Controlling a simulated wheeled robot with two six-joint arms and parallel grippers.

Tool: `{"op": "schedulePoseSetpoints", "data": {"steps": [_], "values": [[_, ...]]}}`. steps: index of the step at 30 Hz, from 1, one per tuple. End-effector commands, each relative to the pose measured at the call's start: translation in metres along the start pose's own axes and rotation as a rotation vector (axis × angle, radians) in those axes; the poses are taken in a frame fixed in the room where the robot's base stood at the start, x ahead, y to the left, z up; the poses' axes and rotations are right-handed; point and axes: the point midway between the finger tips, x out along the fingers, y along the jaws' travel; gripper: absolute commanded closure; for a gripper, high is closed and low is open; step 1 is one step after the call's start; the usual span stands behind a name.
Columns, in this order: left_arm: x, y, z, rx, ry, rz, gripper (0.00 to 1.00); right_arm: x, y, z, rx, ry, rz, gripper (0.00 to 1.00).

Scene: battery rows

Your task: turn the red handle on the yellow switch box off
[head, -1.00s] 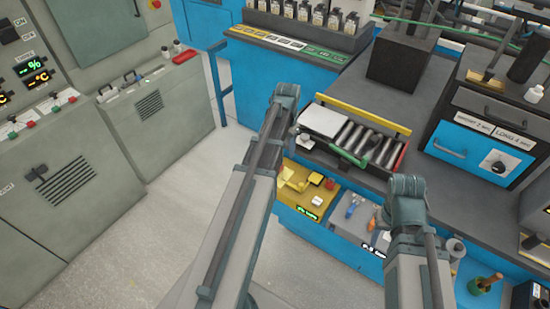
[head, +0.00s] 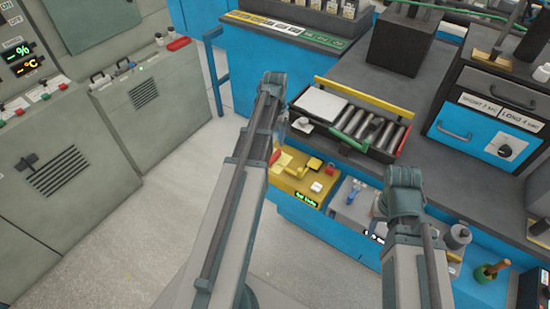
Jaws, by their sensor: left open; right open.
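The yellow switch box (head: 300,178) is set low in the blue bench front, right of my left arm. It has a lit green display (head: 304,199) on its lower front and yellow raised parts on top. A small red part (head: 275,157), seemingly the red handle, shows at the box's left end, right beside my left arm. My arm partly covers that end, so the handle's position cannot be read. Both my grippers are hidden behind my own arm links; no fingertips can be made out. My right arm is right of the box, apart from it in the picture.
A grey box (head: 350,205) with a blue part stands right of the yellow one. Above them is a roller tray (head: 367,100) with a yellow rail. A bottle (head: 458,237) and a green pot (head: 487,272) sit lower right. Grey cabinets (head: 65,170) stand left; the floor between is clear.

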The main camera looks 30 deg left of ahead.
Motion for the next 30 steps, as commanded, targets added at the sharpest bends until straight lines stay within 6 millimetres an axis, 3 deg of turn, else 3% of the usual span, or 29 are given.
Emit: {"op": "schedulePoseSetpoints", "data": {"steps": [1, 15, 28, 30], "values": [[0.015, 0.000, 0.000, 0.000, 0.000, 0.000, 0.47, 0.015, -0.002, -0.001, 0.000, 0.000, 0.000, 0.50], [0.077, 0.000, 0.000, 0.000, 0.000, 0.000, 0.47, 0.076, -0.007, -0.004, 0.000, 0.000, 0.000, 0.50], [0.082, 0.000, 0.000, 0.000, 0.000, 0.000, 0.47, 0.082, -0.008, -0.005, 0.000, 0.000, 0.000, 0.50], [0.082, 0.000, 0.000, 0.000, 0.000, 0.000, 0.58, 0.082, -0.008, -0.005, 0.000, 0.000, 0.000, 0.50]]}}
